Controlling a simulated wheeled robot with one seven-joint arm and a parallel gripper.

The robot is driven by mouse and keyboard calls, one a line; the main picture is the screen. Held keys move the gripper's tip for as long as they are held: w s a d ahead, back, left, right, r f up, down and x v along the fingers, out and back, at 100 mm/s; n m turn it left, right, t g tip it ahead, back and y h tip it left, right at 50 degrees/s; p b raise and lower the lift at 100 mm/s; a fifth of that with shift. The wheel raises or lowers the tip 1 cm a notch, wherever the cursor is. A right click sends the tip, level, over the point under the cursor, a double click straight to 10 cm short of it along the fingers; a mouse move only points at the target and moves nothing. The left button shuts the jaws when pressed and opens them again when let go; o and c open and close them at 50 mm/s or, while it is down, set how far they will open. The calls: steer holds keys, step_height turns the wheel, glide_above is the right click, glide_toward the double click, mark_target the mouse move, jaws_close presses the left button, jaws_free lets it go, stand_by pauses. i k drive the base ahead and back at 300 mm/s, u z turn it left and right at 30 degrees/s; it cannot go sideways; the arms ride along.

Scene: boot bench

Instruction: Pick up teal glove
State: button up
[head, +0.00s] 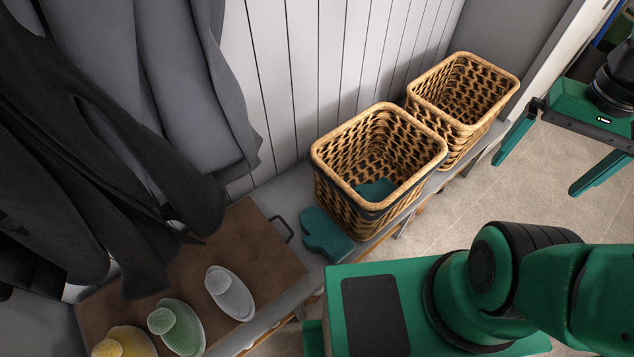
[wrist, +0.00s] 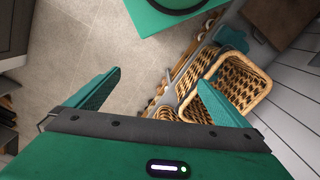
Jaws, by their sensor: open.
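A teal glove (head: 325,236) lies flat on the grey bench between a brown tray and a wicker basket. It also shows in the wrist view (wrist: 232,38), near the top right. A second teal piece, which looks like another glove (head: 375,189), lies inside the nearer wicker basket (head: 347,220); the basket wall partly hides it. My gripper (head: 534,178) is open and empty, above the floor at the right, well apart from both gloves. Its two teal fingers also show spread in the wrist view (wrist: 160,78).
A second, empty-looking basket (head: 440,107) stands further along the bench. The brown tray (head: 262,252) holds grey, green and yellow footwear. Dark and grey coats (head: 150,90) hang over the bench at the left. The tiled floor (head: 450,200) in front is open.

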mark_target(322, 235)
steer(key=u, duration=0.05)
steer(key=k, duration=1.35)
steer(key=z, duration=0.55)
steer(key=i, duration=0.5)
